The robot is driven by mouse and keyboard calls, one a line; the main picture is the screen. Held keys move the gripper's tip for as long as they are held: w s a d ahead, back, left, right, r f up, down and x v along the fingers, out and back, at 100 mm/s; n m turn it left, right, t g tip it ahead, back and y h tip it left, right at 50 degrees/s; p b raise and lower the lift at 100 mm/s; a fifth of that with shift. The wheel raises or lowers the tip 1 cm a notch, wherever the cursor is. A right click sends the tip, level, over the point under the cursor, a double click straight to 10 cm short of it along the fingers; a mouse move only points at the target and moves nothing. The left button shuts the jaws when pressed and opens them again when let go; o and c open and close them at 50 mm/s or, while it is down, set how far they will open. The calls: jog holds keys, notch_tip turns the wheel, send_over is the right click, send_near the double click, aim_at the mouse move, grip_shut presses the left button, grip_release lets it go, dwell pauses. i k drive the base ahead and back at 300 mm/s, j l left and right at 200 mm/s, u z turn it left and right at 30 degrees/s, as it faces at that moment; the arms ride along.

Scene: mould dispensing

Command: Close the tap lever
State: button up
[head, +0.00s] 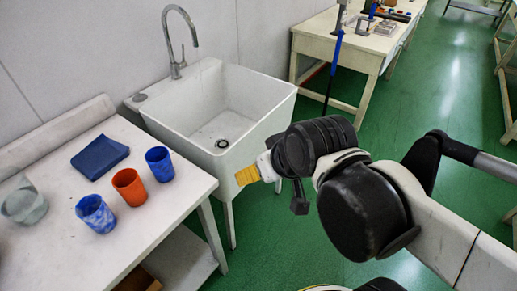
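The chrome tap (170,24) stands at the back of the white sink (277,97), with its curved spout over the basin. Its small lever (183,54) sticks up from the tap body near the base; its exact setting is too small to tell. No water stream shows under the spout. My gripper (248,175) is in front of the sink's right front side, well apart from the tap and lower in the picture. Its yellow fingertip points left. The fingers are seen from the side and partly hidden by the wrist, so their opening does not show.
A workbench (340,53) with tools stands behind the sink. Green floor (430,90) is open on the right.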

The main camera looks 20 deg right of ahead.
aim_at(185, 63)
jog(key=i+l+u, duration=0.2)
jog(key=l, duration=0.2)
jog(key=i+l+u, duration=0.15)
jog(key=l, duration=0.3)
jog(key=i+l+u, duration=0.2)
jog(key=l, duration=0.25)
jog(key=i+l+u, duration=0.15)
jog(key=l, duration=0.35)
jog(key=l+u, duration=0.2)
jog(key=l, duration=0.3)
jog(key=i+l+u, duration=0.15)
jog(key=l, duration=0.35)
jog(key=i+z, duration=0.25)
jog(key=i+j+z, duration=0.15)
jog(key=i+z, duration=0.15)
